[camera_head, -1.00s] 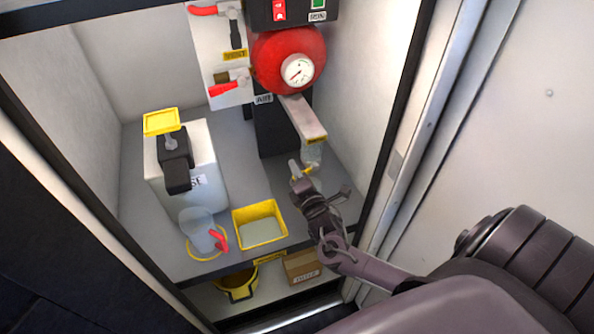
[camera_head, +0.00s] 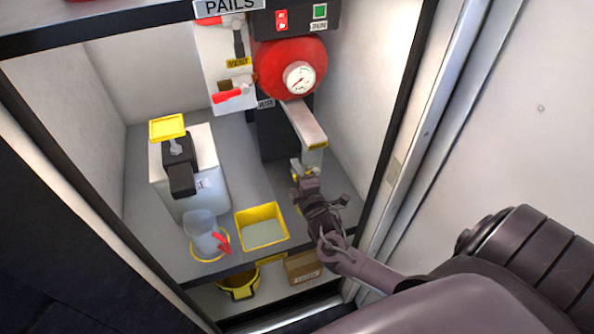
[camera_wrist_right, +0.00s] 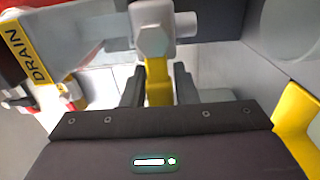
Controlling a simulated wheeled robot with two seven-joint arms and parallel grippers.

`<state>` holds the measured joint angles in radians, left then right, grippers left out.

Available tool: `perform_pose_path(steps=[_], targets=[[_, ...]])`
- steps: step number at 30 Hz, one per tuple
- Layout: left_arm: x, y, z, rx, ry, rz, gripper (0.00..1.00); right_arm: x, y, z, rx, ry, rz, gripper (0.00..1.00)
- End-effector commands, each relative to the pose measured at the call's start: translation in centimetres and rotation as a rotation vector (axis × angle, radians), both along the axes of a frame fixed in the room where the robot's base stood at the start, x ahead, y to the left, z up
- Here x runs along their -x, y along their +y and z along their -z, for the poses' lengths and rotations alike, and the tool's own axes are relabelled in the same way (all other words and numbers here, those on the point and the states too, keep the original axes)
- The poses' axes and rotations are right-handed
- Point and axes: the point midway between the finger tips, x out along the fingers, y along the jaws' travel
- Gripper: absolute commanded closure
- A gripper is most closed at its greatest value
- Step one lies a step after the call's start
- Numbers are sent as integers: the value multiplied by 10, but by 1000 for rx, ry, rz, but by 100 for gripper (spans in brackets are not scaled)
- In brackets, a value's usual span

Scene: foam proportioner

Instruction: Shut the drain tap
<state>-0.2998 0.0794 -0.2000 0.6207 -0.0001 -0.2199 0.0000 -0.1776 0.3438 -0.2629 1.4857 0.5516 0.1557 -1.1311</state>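The drain tap shows in the right wrist view as a pale body with a hex end (camera_wrist_right: 152,40) and a yellow lever (camera_wrist_right: 158,82) hanging down from it. A yellow DRAIN label (camera_wrist_right: 27,52) is at the left. My right gripper (camera_wrist_right: 159,88) is open, with one dark finger on each side of the lever and gaps visible between. In the head view my right gripper (camera_head: 304,177) is at the tap, below the metal arm under the red tank (camera_head: 290,68), and largely hides the tap. My left gripper is not in view.
A yellow tray (camera_head: 262,242) and a clear jug (camera_head: 202,228) with a red handle stand on the grey shelf left of my gripper. A white canister (camera_head: 205,165) is behind. A yellow-rimmed pail (camera_head: 240,284) and a cardboard box (camera_head: 303,267) are below. The cabinet's right post is close to my arm.

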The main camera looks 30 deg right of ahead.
Motion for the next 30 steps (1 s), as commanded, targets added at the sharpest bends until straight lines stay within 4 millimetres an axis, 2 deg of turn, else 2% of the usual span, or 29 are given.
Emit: perform_pose_path(steps=[1,3,13,24,30], targets=[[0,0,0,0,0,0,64,0,0,0,0,-1,0,67],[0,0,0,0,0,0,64,0,0,0,1,0,0,58],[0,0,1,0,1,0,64,4,1,0,3,2,-1,58],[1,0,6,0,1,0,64,60,15,2,1,2,-2,58],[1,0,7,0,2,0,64,75,18,0,2,0,0,58]])
